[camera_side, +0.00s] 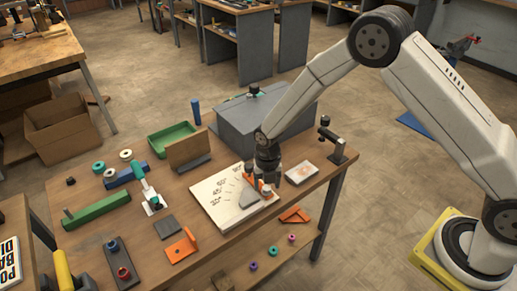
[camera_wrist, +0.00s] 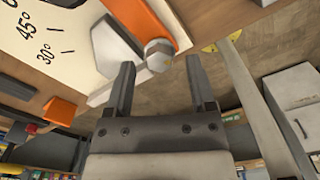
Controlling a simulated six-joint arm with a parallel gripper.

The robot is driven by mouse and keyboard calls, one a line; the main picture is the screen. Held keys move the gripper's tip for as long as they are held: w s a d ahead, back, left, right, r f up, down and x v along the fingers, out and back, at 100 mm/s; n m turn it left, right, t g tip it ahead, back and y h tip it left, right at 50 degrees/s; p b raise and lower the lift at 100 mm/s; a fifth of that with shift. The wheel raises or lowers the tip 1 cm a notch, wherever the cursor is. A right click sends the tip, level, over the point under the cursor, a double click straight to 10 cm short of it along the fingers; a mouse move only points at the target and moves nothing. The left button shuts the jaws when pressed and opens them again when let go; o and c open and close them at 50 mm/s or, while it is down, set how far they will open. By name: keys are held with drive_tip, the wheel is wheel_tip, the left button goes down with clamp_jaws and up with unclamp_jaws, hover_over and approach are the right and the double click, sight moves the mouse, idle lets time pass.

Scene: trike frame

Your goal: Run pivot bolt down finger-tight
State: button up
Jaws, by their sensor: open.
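A silver hex-headed pivot bolt (camera_wrist: 158,52) shows in the wrist view, beside an orange part (camera_wrist: 147,22) and a grey piece (camera_wrist: 115,48). My gripper (camera_wrist: 158,68) is open there, with one finger on each side of the bolt in the picture. I cannot tell whether either finger touches the bolt. In the side view my gripper (camera_side: 266,180) is low over the right part of a white board with angle marks (camera_side: 212,196). The grey piece (camera_side: 249,199) and the orange part (camera_side: 267,192) are right under it. The bolt's lower end is hidden.
A grey box (camera_side: 255,125) stands behind my gripper. A black clamp-like stand (camera_side: 333,145) is at the right table edge, near a small white card (camera_side: 301,173). An orange bracket (camera_side: 295,215) lies in front. A green bar (camera_side: 97,210) and other parts occupy the left.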

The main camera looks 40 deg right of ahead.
drive_tip(key=shift+f, duration=0.5)
clamp_jaws()
drive_tip(key=shift+m, duration=0.3)
